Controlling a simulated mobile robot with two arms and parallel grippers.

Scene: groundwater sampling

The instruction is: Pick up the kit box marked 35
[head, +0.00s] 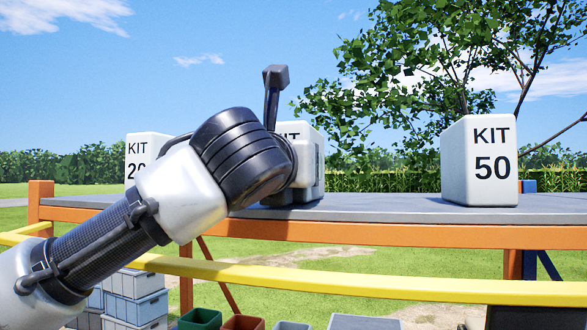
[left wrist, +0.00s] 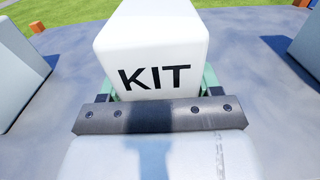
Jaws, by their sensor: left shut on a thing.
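Three white kit boxes stand in a row on the shelf top. The middle kit box (head: 318,150) is mostly behind my left arm in the head view; only "KIT" partly shows and its number is hidden. In the left wrist view this box (left wrist: 152,45) shows "KIT" in black, with the number hidden behind the gripper's dark bar. My left gripper (left wrist: 160,88) is shut on it, with a green finger at each side. I cannot tell whether the box touches the shelf. My right gripper is not in view.
The box marked 50 (head: 480,162) stands to the right, and a partly hidden box whose number starts with 2 (head: 143,150) to the left. The grey shelf top (head: 385,208) has an orange edge. A yellow rail (head: 380,281) runs in front. Crates (head: 137,296) stand below.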

